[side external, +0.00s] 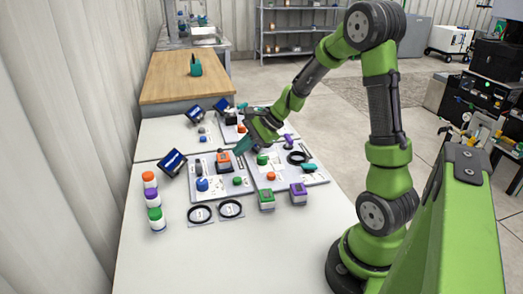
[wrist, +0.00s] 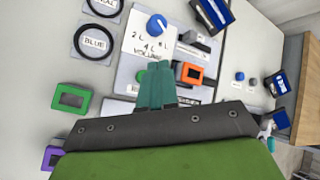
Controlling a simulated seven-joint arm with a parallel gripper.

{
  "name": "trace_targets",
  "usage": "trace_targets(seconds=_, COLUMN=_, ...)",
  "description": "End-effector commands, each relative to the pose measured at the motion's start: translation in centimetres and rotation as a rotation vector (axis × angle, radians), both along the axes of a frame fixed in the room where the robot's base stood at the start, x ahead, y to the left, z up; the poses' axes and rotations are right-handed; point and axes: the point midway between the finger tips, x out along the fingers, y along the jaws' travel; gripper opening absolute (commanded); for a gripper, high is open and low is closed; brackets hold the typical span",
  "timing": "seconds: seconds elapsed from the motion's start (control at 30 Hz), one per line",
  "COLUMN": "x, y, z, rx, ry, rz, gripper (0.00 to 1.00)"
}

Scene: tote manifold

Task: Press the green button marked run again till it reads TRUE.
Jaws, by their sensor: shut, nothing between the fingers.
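A small green button (side external: 237,181) sits on the left panel (side external: 213,187), in front of an orange-framed part (side external: 224,158), in the side view. Another green round part (side external: 262,160) sits on the right panel. No run label is readable on either. My gripper (side external: 240,150) has teal fingers held together, pointing down above the left panel, with nothing between them.
A blue volume knob (wrist: 157,24) stands on the left panel. A red button (side external: 271,176) is on the right panel. Green (side external: 266,199) and purple (side external: 298,193) boxes and two black rings stand in front. Stacked jars (side external: 154,203) are at left. The table front is clear.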

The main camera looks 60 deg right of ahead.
Motion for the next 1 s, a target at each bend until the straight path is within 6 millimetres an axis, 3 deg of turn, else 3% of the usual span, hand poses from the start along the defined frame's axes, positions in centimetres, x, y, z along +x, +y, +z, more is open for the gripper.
trace_targets(seconds=0.17, x=1.4, y=-0.5, z=1.0, rx=0.039, ry=-0.040, rz=-0.067, gripper=0.00)
trace_targets(seconds=0.57, x=1.4, y=-0.4, z=0.9, rx=0.044, ry=-0.039, rz=-0.071, gripper=0.00)
trace_targets(seconds=0.77, x=1.4, y=-0.4, z=-0.9, rx=0.047, ry=-0.036, rz=-0.071, gripper=0.00)
trace_targets(seconds=1.0, x=1.3, y=-0.4, z=-4.4, rx=0.048, ry=-0.036, rz=-0.072, gripper=0.00)
